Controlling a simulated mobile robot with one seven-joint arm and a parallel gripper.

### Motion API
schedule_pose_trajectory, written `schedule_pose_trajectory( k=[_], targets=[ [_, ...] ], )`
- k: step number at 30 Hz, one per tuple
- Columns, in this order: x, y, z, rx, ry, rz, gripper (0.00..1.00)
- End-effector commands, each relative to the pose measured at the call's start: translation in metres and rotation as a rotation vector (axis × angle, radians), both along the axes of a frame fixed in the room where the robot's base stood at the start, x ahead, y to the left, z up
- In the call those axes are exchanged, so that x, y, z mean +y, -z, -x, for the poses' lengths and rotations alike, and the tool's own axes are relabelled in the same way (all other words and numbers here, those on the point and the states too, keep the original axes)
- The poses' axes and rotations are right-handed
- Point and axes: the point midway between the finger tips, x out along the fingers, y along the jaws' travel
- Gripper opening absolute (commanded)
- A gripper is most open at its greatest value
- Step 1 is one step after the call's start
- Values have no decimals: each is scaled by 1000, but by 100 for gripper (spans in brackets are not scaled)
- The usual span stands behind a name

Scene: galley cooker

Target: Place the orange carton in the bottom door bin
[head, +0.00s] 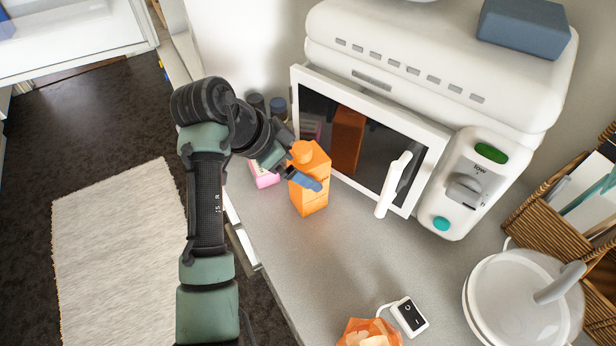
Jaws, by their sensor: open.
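My gripper (305,170) is open at the carton's upper part. One blue-tipped finger shows across the front of the carton near its top. The other finger is mostly hidden, so I cannot tell whether either touches the carton. The bottom door bin is not clearly identifiable; a white structure with a shelf-like edge (75,45) shows at the top left.
A white microwave (435,70) with a protruding handle stands behind the carton. A pink item (264,179) and dark-capped containers (267,104) stand left of it. A rug (115,240) covers part of the floor.

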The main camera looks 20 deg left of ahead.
Motion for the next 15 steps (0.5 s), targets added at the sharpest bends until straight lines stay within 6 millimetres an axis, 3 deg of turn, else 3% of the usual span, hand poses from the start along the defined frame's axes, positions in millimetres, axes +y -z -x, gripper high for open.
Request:
schedule_pose_trajectory(
  k=[7,15],
  targets=[
    [-10,27,-16,2,1,-1,100],
    [-11,31,-17,1,0,-1,100]
  ],
)
